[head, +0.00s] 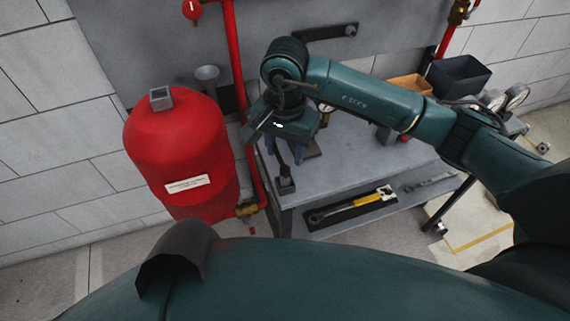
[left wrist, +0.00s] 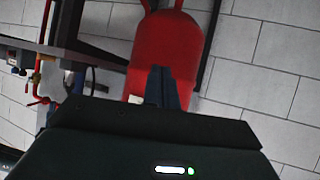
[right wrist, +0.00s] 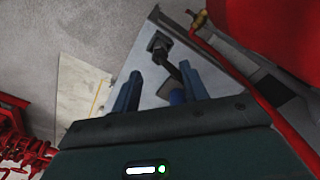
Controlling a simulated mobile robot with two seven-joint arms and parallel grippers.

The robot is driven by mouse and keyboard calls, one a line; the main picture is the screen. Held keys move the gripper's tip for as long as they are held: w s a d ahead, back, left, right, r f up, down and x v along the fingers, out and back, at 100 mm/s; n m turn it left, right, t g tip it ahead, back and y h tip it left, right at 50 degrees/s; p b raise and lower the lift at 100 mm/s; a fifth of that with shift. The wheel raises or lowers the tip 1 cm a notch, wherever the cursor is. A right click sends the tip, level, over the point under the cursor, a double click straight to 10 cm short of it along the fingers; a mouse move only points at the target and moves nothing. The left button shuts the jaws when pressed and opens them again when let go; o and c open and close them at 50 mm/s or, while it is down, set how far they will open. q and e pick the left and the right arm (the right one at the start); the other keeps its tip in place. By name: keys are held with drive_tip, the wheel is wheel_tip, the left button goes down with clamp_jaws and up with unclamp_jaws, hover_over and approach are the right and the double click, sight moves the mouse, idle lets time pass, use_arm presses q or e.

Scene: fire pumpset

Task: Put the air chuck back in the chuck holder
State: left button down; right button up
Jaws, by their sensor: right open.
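A dark piece with a square block end (head: 286,185) and a thin black stem stands on the grey bench; I take it for the air chuck, but cannot tell for sure. My right gripper (head: 286,158) is open above the bench, pointing down, behind the block end. Nothing is visibly clamped. My left gripper (left wrist: 164,88) is shut and empty, facing the red tank. I cannot identify the chuck holder.
The red tank (head: 180,150) with a grey square cup (head: 161,99) stands left of the bench (head: 345,165). A red pipe (head: 236,60) runs between them. A dark bin (head: 460,78) and gauges (head: 517,95) are at the right.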

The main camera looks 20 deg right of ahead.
drive_tip(key=s+a+r+m+g+y, duration=0.2)
drive_tip(key=s+a+g+y, duration=0.1)
drive_tip(key=s+a+y, duration=0.4)
drive_tip(key=s+a+r+m+g+y, duration=0.25)
drive_tip(key=s+a+y, duration=0.2)
drive_tip(key=a, duration=0.35)
wheel_tip(320, 180, up, 7)
drive_tip(key=a+m+t+y, duration=0.2)
drive_tip(key=a+m+y, duration=0.1)
drive_tip(key=m+y, duration=0.65)
drive_tip(key=w+d+r+m+t+y, duration=0.1)
drive_tip(key=w+d+m+t+y, duration=0.15)
drive_tip(key=m+t, duration=0.45)
drive_tip(key=m+t+h, duration=1.2)
drive_tip(key=m+h, duration=0.5)
drive_tip(key=m, duration=1.7)
approach(285, 169)
drive_tip(key=w+a, duration=0.3)
drive_tip(key=a, duration=0.3)
use_arm(q)
drive_tip(key=shift+d+r, duration=0.2)
use_arm(e)
drive_tip(key=s+d+f+m+g+h, duration=0.2)
drive_tip(key=s+d+f+m+g, duration=0.1)
drive_tip(key=f, duration=0.5)
drive_tip(key=s+m+g, duration=0.1)
drive_tip(key=s+m, duration=0.1)
drive_tip(key=s, duration=0.1)
drive_tip(key=shift+s, duration=0.15)
